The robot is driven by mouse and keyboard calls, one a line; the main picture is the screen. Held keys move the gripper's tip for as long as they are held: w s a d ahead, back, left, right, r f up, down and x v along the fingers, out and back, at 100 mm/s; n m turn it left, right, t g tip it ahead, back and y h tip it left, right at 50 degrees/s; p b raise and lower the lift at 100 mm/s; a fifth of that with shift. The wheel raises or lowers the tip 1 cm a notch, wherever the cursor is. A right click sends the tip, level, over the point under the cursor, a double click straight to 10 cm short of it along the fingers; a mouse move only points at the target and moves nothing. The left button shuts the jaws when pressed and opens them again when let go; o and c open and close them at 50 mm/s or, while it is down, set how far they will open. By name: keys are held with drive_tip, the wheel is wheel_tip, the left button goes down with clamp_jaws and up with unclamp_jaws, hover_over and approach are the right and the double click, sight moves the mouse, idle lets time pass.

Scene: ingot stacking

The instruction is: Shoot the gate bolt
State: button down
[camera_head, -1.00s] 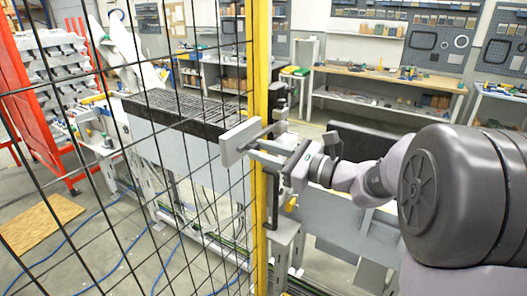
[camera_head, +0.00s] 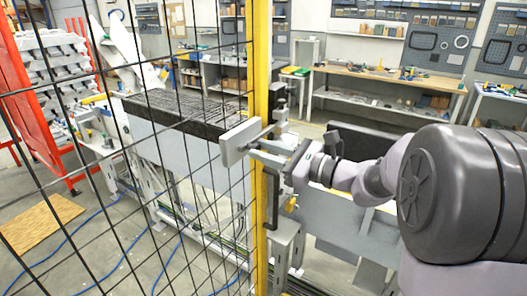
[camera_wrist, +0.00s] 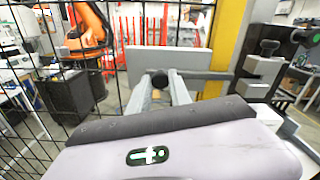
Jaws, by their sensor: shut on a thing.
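The gate is a black wire mesh panel (camera_head: 165,190) with a yellow upright post (camera_head: 260,225). At mid-height on the post is the bolt, with a light grey plate (camera_head: 235,143) and a grey bar. My gripper (camera_head: 262,150) reaches it from the right. In the wrist view the gripper fingers (camera_wrist: 160,92) close around a dark round bolt knob (camera_wrist: 160,78), with the grey plate (camera_wrist: 198,60) behind it. How far the bolt bar sits in its keeper cannot be told.
A black handle (camera_head: 271,198) is on the post below the bolt. Behind the fence stands a conveyor-like bench (camera_head: 180,135) and a red rack (camera_head: 30,105). A workbench (camera_head: 390,80) lines the back wall. An orange robot arm (camera_wrist: 90,25) shows in the wrist view.

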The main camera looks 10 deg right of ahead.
drive_tip(key=w+d+p, duration=0.1)
drive_tip(key=w+d, duration=0.2)
drive_tip(key=shift+w+d, duration=0.15)
drive_tip(key=shift+d, duration=0.05)
drive_tip(key=c, duration=1.2)
unclamp_jaws()
drive_tip(key=p+v, duration=0.1)
drive_tip(key=v, duration=1.6)
drive_tip(key=shift+d+r, duration=0.1)
drive_tip(key=shift+d, duration=0.05)
